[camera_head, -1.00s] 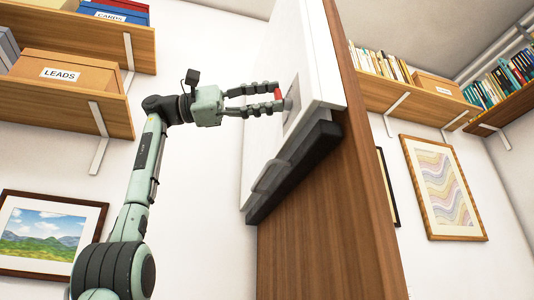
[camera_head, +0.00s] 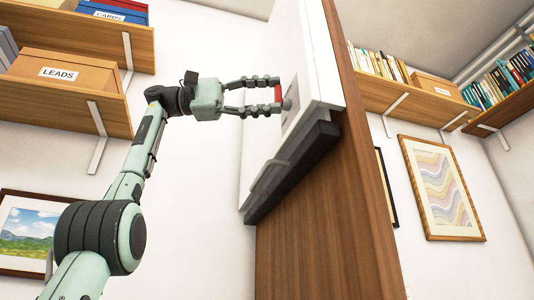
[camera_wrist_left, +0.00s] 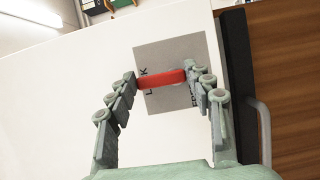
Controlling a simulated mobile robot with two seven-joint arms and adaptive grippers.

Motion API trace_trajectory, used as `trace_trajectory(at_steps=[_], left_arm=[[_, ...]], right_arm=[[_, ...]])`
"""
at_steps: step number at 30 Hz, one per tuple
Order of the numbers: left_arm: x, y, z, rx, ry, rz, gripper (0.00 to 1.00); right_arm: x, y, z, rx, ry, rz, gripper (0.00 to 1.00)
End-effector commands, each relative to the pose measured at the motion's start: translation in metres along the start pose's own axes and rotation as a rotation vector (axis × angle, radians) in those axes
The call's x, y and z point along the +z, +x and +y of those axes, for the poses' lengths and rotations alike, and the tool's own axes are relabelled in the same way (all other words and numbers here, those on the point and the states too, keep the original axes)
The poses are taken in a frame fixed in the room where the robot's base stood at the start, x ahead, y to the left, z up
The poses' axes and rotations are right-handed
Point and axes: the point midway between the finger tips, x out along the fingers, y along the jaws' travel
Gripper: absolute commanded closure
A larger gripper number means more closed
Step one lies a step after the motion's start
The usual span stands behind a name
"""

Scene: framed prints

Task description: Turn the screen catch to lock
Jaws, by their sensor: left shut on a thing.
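The screen catch (camera_wrist_left: 162,79) is a red bar on a grey plate (camera_wrist_left: 183,48) fixed to a white panel. In the left wrist view the bar lies nearly level across the plate, over partly hidden lettering. My left gripper (camera_head: 279,95) comes from the left in the head view and is shut on the red catch, with a finger at each end of it. In the left wrist view my left gripper (camera_wrist_left: 160,82) has its fingertips against both ends of the bar. The catch also shows as a red strip in the head view (camera_head: 278,94). My right gripper is not in view.
The white panel (camera_head: 262,125) is mounted on a wooden upright (camera_head: 330,215), with a dark bar and handle (camera_head: 268,178) along its lower edge. Shelves with boxes (camera_head: 62,70) and books (camera_head: 377,64) hang either side. Framed prints (camera_head: 442,188) hang on the walls.

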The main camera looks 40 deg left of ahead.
Motion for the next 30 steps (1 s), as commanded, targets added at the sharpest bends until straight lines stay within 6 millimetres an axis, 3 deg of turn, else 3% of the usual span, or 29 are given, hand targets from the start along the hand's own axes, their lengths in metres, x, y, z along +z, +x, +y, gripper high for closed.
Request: trace_trajectory(at_steps=[1,2,6,23,30], left_arm=[[0.0002,0.0001,-0.0003,-0.002,0.003,0.0,0.78],[0.0002,0.0001,-0.0003,-0.002,0.003,0.0,0.46],[0.0001,0.0001,-0.0003,-0.001,0.002,0.0,0.29],[-0.0004,0.0,-0.0003,0.002,-0.005,0.0,0.28],[-0.0037,-0.0003,-0.0023,0.042,-0.104,0.002,0.28]], right_arm=[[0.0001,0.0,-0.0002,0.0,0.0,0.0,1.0],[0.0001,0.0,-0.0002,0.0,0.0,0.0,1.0],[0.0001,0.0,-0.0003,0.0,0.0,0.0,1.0],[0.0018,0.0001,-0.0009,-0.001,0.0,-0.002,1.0],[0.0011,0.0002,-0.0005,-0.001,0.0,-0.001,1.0]])
